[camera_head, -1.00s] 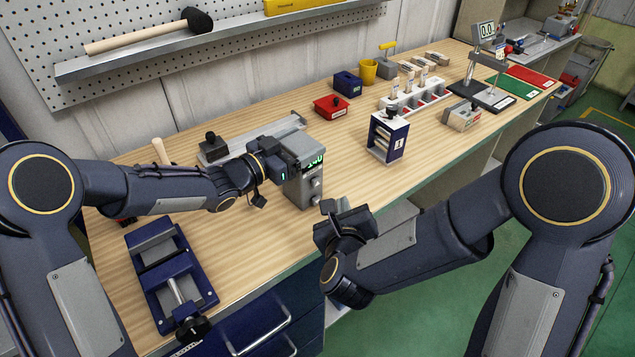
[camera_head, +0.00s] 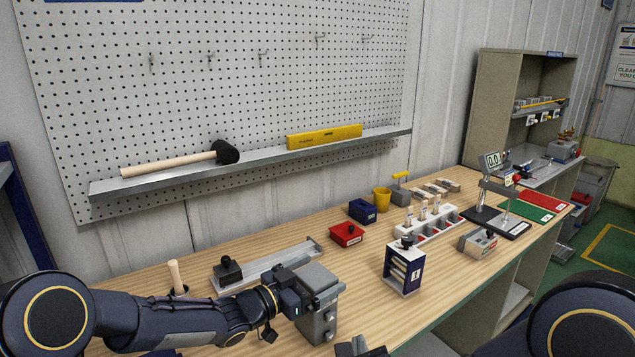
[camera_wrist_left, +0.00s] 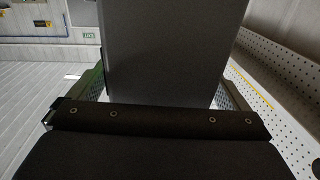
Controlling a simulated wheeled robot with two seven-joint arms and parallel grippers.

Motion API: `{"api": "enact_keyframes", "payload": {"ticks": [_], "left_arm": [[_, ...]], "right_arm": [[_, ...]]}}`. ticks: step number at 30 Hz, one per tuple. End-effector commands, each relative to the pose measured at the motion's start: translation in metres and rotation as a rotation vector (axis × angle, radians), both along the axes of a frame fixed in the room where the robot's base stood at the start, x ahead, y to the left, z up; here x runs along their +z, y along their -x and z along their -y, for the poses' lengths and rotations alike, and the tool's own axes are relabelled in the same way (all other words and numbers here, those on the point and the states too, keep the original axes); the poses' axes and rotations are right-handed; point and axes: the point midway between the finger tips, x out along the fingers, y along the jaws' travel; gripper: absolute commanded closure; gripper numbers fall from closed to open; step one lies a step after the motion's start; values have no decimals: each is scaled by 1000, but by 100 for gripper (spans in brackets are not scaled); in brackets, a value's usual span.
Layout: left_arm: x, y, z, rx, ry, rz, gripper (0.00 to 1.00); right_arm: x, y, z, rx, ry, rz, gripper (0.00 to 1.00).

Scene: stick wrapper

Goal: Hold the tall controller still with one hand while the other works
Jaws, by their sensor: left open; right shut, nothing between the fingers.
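The tall controller (camera_head: 318,279) is a grey box standing upright near the front edge of the bench, with knobs on its front face. My left gripper (camera_head: 293,294) is at its left side. In the left wrist view the controller's dark grey body (camera_wrist_left: 170,50) fills the space between the two fingers, which are open on either side of it. I cannot tell whether either finger touches it. My right gripper (camera_head: 361,347) is shut and empty, low at the bottom edge of the head view, apart from the controller and partly cut off.
A red box (camera_head: 347,235), a blue box (camera_head: 362,211) and a blue-and-white rack (camera_head: 404,272) stand to the right. Bare bench lies between the controller and rack.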

Motion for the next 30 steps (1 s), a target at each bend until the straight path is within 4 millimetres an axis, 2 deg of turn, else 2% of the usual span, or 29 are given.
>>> {"api": "enact_keyframes", "payload": {"ticks": [7,21,30], "left_arm": [[0,7,-12,3,-2,-1,2],[0,63,-83,4,0,0,2],[8,78,-101,1,0,0,2]], "right_arm": [[0,0,0,0,0,0,100],[0,0,0,0,0,0,100],[8,0,0,0,0,0,100]]}}
